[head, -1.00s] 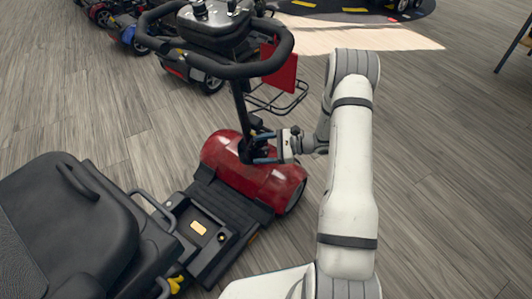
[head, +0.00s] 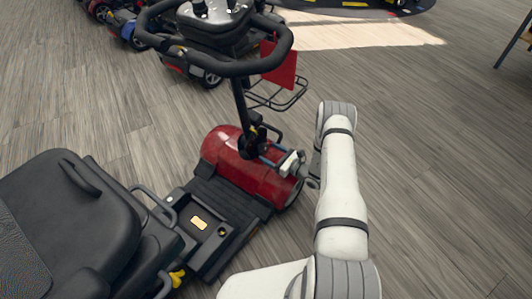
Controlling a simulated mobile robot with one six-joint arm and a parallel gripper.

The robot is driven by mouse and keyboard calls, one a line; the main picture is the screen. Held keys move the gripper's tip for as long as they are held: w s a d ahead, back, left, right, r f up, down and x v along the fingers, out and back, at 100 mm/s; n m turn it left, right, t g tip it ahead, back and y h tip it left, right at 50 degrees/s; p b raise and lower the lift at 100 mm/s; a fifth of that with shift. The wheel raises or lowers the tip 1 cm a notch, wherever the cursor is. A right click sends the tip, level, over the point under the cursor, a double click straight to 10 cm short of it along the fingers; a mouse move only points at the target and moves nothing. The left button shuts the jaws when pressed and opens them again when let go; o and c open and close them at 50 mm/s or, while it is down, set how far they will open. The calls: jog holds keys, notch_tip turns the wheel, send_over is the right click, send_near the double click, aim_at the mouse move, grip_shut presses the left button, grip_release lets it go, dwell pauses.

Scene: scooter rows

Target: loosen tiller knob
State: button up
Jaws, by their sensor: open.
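The red mobility scooter (head: 228,165) stands in the middle of the head view. Its black tiller (head: 239,103) rises from the front cowl to the handlebar loop (head: 217,70). Dark fittings (head: 256,132) show at the tiller's lower part; I cannot pick out the knob for certain among them. My gripper (head: 265,152) is open, low beside the tiller base and just above the red cowl. It points left toward the tiller. Nothing shows between its fingers, and I cannot tell whether a finger touches the scooter.
The scooter's black seat (head: 75,215) fills the lower left. A wire basket (head: 278,92) and red panel (head: 279,63) stick out right of the tiller. Other scooters (head: 128,30) stand at the back left. The wooden floor (head: 430,170) at right is clear.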

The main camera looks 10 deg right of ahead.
jog(key=shift+x, duration=1.25)
jog(key=shift+s, duration=0.1)
jog(key=c, duration=1)
jog(key=shift+o, duration=0.2)
jog(key=shift+n+b, duration=0.7)
jog(key=shift+n, duration=0.8)
jog(key=o, duration=1)
jog(key=shift+c, duration=0.2)
jog(key=shift+p+v, duration=1.05)
jog(key=shift+v, duration=2.85)
